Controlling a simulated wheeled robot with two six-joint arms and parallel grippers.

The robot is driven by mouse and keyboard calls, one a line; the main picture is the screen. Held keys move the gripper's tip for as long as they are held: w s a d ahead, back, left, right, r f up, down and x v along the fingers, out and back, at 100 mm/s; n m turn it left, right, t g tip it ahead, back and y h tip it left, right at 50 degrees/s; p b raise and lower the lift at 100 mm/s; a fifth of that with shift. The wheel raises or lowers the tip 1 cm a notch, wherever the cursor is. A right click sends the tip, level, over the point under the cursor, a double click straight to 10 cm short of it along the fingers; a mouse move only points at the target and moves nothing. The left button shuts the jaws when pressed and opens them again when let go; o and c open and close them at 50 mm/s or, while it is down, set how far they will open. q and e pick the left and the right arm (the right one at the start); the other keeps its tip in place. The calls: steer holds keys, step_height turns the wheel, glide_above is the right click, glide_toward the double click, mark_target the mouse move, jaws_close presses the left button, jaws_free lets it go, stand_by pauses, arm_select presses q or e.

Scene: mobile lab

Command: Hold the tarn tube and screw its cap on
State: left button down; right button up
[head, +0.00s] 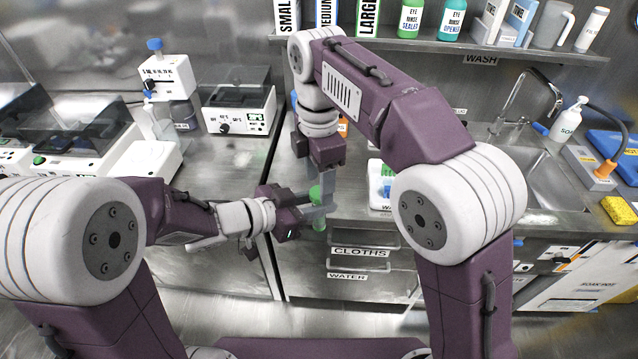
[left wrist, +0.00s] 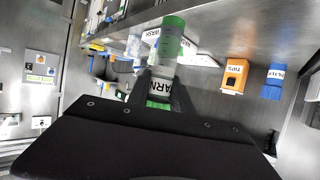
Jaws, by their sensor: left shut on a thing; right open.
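The tarn tube (left wrist: 163,72) is upright between the fingers of my left gripper (left wrist: 160,98) in the left wrist view, its label partly covered. My left gripper is shut on it. The tube's upper end (left wrist: 173,22) is green; I cannot tell whether this is a seated cap. More green shows below the label. In the head view the tube (head: 318,222) shows small, in front of the bench. My right gripper (head: 326,186) points down from above, open, its fingers overlapping the tube's top there; I cannot tell whether they touch it.
The bench behind has drawers labelled CLOTHS (head: 360,253) and WATER. A heater box (head: 238,108) stands at the left, a sink (head: 535,170) and soap bottle (head: 568,119) at the right. A shelf with bottles (head: 411,18) runs along the back. My arms crowd the middle.

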steer(key=shift+r, duration=1.5)
steer(key=shift+c, duration=0.3)
steer(key=shift+s+d, duration=0.1)
steer(key=shift+s, duration=0.1)
steer(key=r+n, duration=0.3)
steer(key=shift+s+d, duration=0.15)
steer(key=shift+s, duration=0.1)
steer(key=shift+w+a+r, duration=0.25)
steer(key=shift+w, duration=0.15)
steer(key=shift+f, duration=0.1)
